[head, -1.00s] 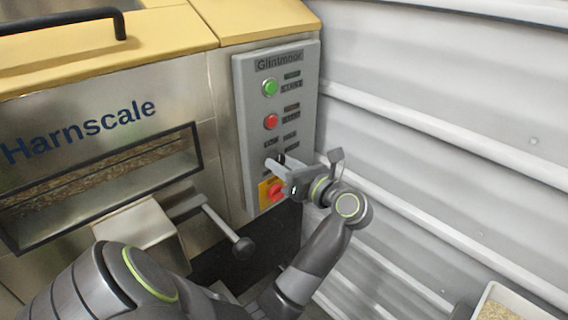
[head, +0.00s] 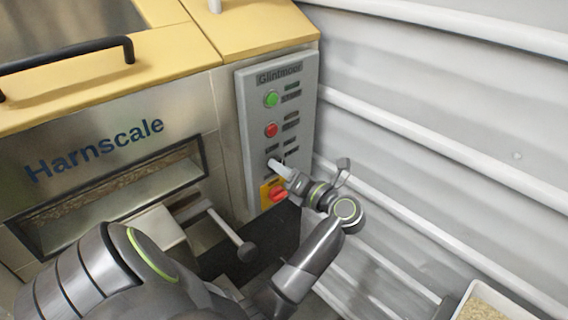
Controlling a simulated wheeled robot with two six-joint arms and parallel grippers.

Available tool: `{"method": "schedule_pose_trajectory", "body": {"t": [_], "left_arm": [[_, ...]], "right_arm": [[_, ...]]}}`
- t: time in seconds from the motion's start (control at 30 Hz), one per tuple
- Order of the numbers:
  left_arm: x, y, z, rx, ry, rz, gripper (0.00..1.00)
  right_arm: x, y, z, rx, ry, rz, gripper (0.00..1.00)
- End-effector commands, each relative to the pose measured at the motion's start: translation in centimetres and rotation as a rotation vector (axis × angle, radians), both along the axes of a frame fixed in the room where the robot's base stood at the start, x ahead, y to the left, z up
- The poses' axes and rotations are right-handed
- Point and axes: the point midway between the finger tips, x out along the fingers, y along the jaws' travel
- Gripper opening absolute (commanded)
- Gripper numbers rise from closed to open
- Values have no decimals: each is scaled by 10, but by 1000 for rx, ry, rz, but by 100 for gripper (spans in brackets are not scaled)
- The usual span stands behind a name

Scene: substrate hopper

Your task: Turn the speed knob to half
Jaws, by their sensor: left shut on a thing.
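The grey control panel (head: 246,125) is on the right end of the machine's front. The speed knob sits low on this panel, under the red button, and is mostly hidden by my left gripper (head: 275,163). My left gripper reaches up from below right, its pale fingers at the panel and shut on the speed knob. The knob's pointer and its setting cannot be read here. The small labels around it are too small to read. My right gripper is not in view.
A green button (head: 271,99) and a red button (head: 271,130) are above the knob. A red rotary switch on a yellow plate (head: 265,194) is just below my fingers. A lever with a black ball (head: 247,252) sticks out at lower left. A ribbed white wall (head: 430,150) is close on the right.

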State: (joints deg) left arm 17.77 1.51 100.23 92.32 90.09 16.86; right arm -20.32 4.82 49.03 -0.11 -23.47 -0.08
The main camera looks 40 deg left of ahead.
Motion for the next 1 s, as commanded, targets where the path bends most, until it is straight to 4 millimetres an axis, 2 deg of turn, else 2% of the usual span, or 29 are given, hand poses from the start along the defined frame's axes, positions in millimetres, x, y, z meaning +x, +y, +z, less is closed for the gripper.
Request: {"method": "schedule_pose_trajectory", "body": {"t": [0.1, 0.4, 0.97, 1.0], "left_arm": [[0, 0, 3, 5, 63, -1, 14], [0, 0, 2, 16, 182, -1, 14], [1, 0, 0, 18, 211, -2, 14], [1, 0, 0, 18, 211, -2, 40]], "right_arm": [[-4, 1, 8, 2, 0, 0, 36], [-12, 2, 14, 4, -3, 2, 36], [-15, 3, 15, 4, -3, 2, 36], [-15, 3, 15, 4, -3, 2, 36]]}}
